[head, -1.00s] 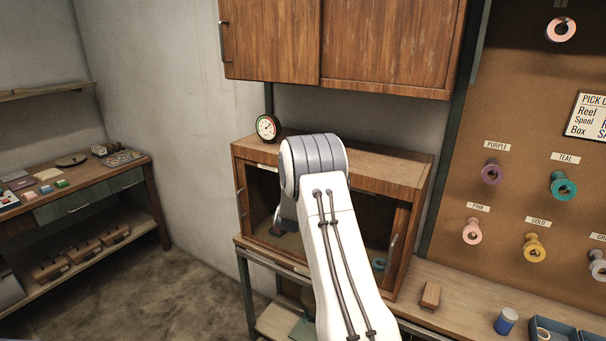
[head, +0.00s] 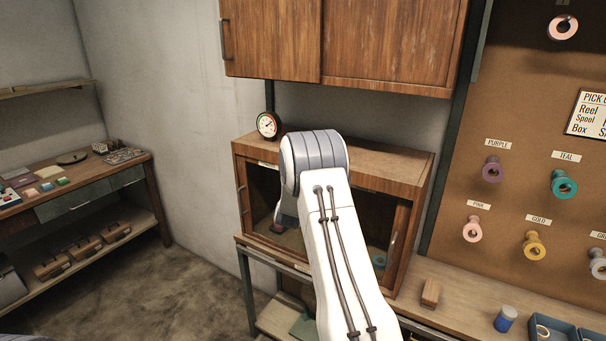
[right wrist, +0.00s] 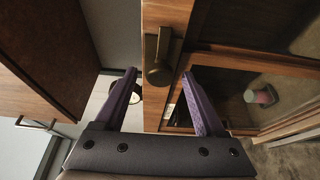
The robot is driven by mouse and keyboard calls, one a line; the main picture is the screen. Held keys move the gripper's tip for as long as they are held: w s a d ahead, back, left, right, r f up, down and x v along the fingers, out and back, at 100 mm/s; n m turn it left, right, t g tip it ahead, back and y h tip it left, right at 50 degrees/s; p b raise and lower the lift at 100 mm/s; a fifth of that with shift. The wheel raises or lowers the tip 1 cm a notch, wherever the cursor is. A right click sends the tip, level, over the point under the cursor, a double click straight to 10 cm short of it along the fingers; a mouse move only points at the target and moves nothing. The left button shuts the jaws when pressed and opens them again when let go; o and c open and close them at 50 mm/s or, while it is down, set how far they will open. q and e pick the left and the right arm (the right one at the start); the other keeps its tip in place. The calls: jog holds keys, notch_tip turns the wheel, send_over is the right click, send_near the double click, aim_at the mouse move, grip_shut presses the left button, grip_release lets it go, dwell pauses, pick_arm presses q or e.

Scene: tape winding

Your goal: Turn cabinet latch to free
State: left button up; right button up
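The cabinet (head: 395,165) is a wooden box with glass-fronted openings, standing on a bench in the head view. The latch (right wrist: 158,57) is a small dark bronze piece on the cabinet's wooden frame in the right wrist view. My right gripper (right wrist: 161,74) is open, with one purple finger on each side of the latch's lower end; whether either finger touches it I cannot tell. In the head view my right arm covers the middle of the cabinet front and hides the latch and the fingers. My left gripper is not in view.
A dial gauge (head: 268,125) stands by the cabinet's top left corner. A larger wall cabinet (head: 390,45) hangs above. A wooden block (head: 431,293) and a blue jar (head: 505,320) stand on the bench at right. A pegboard (head: 520,180) holds coloured tape rolls.

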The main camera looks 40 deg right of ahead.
jog(key=shift+a, duration=0.1)
jog(key=b+v, duration=0.4)
jog(key=v, duration=0.6)
jog(key=shift+s, duration=0.15)
jog(key=shift+r, duration=0.1)
